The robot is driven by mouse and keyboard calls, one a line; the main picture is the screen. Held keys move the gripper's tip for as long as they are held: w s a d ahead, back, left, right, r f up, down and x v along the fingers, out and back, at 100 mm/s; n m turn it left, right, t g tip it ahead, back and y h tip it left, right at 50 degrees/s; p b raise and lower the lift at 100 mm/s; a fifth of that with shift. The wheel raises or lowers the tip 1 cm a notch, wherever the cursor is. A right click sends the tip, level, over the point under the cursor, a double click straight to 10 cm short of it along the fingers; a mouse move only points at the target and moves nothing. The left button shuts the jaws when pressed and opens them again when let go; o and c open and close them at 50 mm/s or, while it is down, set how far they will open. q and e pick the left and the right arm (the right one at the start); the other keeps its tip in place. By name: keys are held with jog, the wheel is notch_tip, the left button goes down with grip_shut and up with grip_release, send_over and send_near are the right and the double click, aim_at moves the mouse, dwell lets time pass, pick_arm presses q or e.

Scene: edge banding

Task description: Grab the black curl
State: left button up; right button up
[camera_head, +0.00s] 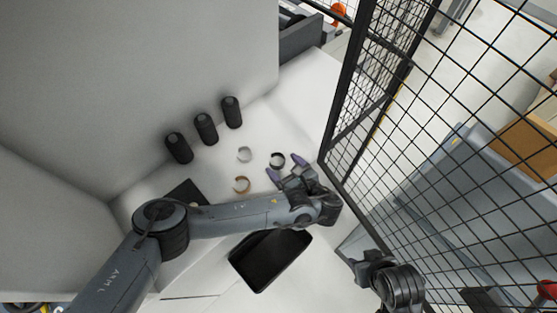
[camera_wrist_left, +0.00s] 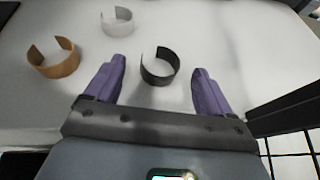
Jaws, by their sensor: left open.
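The black curl (camera_head: 277,161) is an open ring standing on the white table. In the left wrist view the black curl (camera_wrist_left: 160,67) lies ahead and between the two purple fingers, nearer the middle of the gap, touching neither as far as I can see. My left gripper (camera_head: 286,168) is open and empty beside the curl; its fingers also show in the left wrist view (camera_wrist_left: 157,88). My right gripper (camera_head: 370,261) is at the lower right of the head view, beside the mesh fence, far from the curl; its jaw gap is unclear.
A white curl (camera_head: 244,154) and a tan wooden curl (camera_head: 241,185) stand left of the black one. Several black cylinders (camera_head: 206,129) stand behind them. A black tray (camera_head: 270,259) lies in front, below my left arm. A black mesh fence (camera_head: 352,110) rises close on the right.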

pick_arm(q)
jog(key=shift+x, duration=1.4)
jog(key=c, duration=1.1)
jog(key=shift+r, duration=0.1)
